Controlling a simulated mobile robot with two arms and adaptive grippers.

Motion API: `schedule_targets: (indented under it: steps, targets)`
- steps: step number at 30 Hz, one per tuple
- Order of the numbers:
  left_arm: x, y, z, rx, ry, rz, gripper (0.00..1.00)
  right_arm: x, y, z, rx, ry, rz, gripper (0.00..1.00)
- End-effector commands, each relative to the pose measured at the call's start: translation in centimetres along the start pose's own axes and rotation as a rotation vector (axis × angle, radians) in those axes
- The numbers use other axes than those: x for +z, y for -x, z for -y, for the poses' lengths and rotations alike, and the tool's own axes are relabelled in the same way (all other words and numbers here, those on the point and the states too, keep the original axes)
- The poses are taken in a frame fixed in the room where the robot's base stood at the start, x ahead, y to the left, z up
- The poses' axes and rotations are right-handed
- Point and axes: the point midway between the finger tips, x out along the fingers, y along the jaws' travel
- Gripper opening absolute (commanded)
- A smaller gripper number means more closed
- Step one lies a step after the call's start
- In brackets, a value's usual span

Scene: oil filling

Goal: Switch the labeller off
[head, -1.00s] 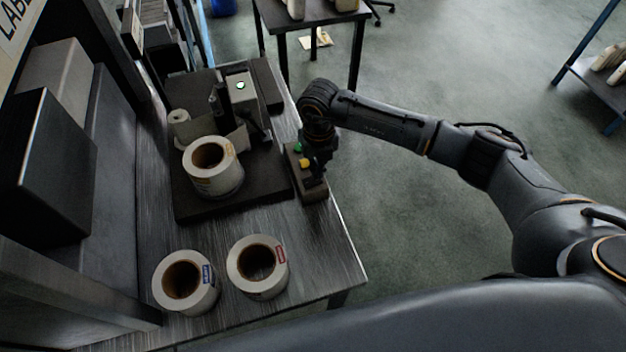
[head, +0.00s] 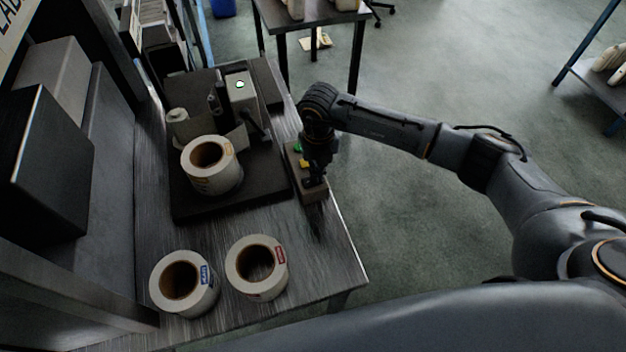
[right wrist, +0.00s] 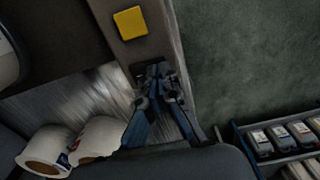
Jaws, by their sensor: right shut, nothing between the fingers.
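The labeller (head: 242,100) stands on a dark base plate on the bench, with a green lamp (head: 240,84) lit on its head and a white label roll (head: 211,165) in front. Its control box (head: 313,195) lies along the bench's right edge. A green button (head: 298,148) and a yellow button (head: 304,163) show on it; the yellow one also shows in the right wrist view (right wrist: 130,22). My right gripper (head: 313,182) is shut and empty, pointing down at the box's near end. In the right wrist view its fingertips (right wrist: 156,72) are beside a small dark part (right wrist: 137,69), partly hidden; contact is unclear.
Two label rolls stand at the bench's front, one with a blue tag (head: 184,284) and one with a red tag (head: 257,267). Dark boxes (head: 45,165) line the left side. Open floor lies right of the bench.

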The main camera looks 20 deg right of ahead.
Motion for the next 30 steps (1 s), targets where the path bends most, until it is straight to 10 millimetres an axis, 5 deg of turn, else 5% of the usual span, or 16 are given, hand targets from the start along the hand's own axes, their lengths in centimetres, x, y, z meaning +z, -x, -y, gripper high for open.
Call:
schedule_targets:
  steps: [10, 30]
  targets:
    - [0.0, 0.2, 0.0, 0.000, 0.000, 0.000, 0.40, 0.0, 0.2, 0.0, 0.001, 0.000, 0.000, 0.00]
    - [-0.3, 3.6, 0.0, 0.000, 0.000, 0.001, 0.40, 0.0, 5.6, 0.0, 0.000, 0.000, 0.001, 0.00]
